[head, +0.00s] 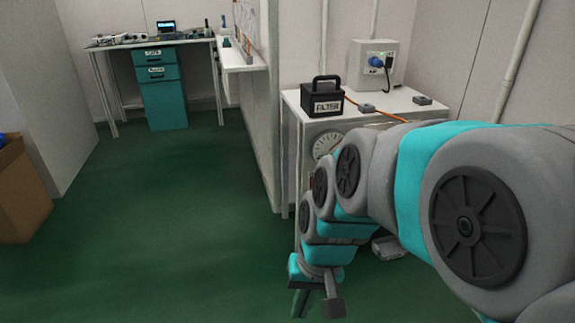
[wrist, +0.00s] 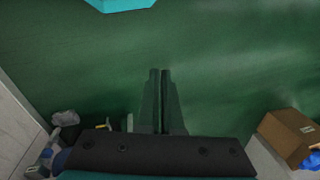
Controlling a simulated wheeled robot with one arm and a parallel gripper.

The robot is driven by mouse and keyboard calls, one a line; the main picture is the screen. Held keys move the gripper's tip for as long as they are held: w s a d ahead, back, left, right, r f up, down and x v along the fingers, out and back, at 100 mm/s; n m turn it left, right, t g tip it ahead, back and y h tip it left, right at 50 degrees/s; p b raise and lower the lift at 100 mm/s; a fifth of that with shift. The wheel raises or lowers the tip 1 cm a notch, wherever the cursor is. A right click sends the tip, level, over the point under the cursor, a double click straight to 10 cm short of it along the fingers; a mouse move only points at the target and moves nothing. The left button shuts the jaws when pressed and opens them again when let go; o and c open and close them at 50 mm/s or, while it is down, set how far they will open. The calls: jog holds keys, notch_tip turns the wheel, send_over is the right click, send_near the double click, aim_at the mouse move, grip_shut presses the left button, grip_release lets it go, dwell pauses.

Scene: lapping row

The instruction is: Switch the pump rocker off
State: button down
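A pale grey box (head: 355,70) is fixed to the wall at the back right in the head view, with a blue plug (head: 376,62) and a dark cord on its front. A small green spot shows near its top. I cannot make out a pump rocker or its position for certain. My gripper (head: 301,304) hangs low over the green floor, well below and in front of the box. In the wrist view its two fingers (wrist: 160,100) lie side by side, shut, with nothing between them.
A white bench (head: 398,103) under the box carries a black case labelled FILTER (head: 324,100) and an orange cable. A round gauge (head: 326,145) sits below. A cardboard box (head: 20,195) stands at left. The middle floor is clear. A workbench with teal drawers (head: 162,95) stands behind.

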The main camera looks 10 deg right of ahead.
jog(key=w+d+f+m+t+y+b, duration=0.1)
jog(key=w+m+t+b, duration=0.15)
jog(key=w, duration=0.85)
jog(key=w+d+f+m+t+y+b, duration=0.1)
jog(key=w+d+m+t, duration=0.2)
jog(key=w, duration=0.8)
jog(key=w+d+f+m+t+h+b, duration=0.2)
jog(key=w+d+m+t+h+b, duration=0.2)
jog(key=w+d+m, duration=0.6)
jog(key=w+d, duration=0.5)
jog(key=d, duration=0.2)
jog(key=shift+f, duration=0.1)
jog(key=w+f, duration=0.5)
jog(key=w, duration=0.6)
jog(key=shift+w+f+b, duration=0.35)
jog(key=shift+b, duration=0.1)
